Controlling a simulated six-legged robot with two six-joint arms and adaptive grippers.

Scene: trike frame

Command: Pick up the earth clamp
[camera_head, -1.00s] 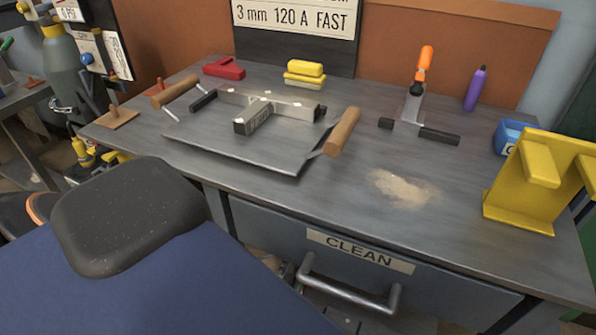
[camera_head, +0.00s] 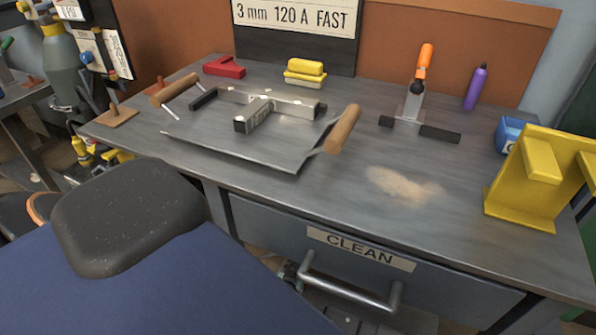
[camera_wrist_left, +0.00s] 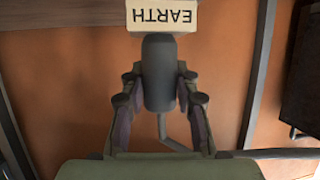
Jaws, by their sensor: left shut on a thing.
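In the left wrist view, a dark grey rounded handle (camera_wrist_left: 159,60), which looks like the earth clamp, stands upright between the fingers of my left gripper (camera_wrist_left: 160,85). The fingers are shut on its sides. A cream label (camera_wrist_left: 165,17) reading EARTH upside down is just above the handle at the top edge. A thin bent grey rod (camera_wrist_left: 168,135) shows below the handle. The clamp's jaws cannot be made out. Neither gripper shows in the head view.
An orange-brown wall (camera_wrist_left: 60,75) is behind the handle. In the head view, a grey bench (camera_head: 300,205) carries a metal tray (camera_head: 220,142) with wooden handles, an orange-handled tool (camera_head: 420,80) and a yellow stand (camera_head: 530,185). A drawer marked CLEAN (camera_head: 360,249) is below.

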